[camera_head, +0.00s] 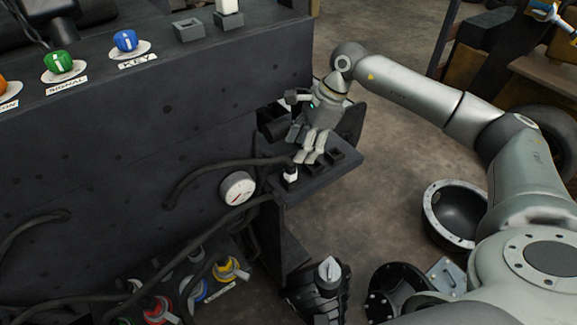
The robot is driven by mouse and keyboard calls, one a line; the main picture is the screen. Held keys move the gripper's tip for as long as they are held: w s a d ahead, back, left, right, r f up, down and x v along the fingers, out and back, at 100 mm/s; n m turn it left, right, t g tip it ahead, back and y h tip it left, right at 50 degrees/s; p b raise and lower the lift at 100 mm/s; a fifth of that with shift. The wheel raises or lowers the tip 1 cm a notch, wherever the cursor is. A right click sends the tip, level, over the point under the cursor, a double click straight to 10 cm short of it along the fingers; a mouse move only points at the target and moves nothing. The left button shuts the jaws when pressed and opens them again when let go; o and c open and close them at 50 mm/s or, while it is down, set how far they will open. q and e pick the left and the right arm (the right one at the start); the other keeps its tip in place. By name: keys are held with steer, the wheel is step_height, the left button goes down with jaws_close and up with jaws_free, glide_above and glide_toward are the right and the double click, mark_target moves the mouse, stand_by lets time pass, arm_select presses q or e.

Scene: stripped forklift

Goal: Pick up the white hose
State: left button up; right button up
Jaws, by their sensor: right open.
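The white hose (290,174) shows as a short white plug end on a dark hose. It stands in the small dark shelf (318,174) on the side of the forklift body, and its dark hose runs off to the left. My right gripper (308,157) is open, with its fingers pointing down just behind and to the right of the white plug. The fingers look apart from the plug, and nothing shows between them. My left gripper is not in view.
Several empty sockets line the shelf beside the fingers. A round gauge (238,188) sits left of the plug. Coloured connectors (228,270) and dark hoses lie lower left. Green (58,62) and blue (125,41) knobs are on the panel top.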

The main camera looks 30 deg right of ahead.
mark_target(290, 163)
steer(key=shift+p+x, duration=0.35)
steer(key=shift+x, duration=0.75)
steer(key=p+x, duration=0.2)
steer(key=x, duration=0.2)
steer(key=shift+w+a+f, duration=0.1)
steer(key=shift+w+a, duration=0.05)
steer(key=shift+w, duration=0.1)
steer(key=shift+a+f, duration=0.1)
steer(key=shift+f, duration=0.1)
steer(key=c, duration=0.4)
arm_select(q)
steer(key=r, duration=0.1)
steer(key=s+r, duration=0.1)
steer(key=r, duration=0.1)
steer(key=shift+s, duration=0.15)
arm_select(e)
jaws_close()
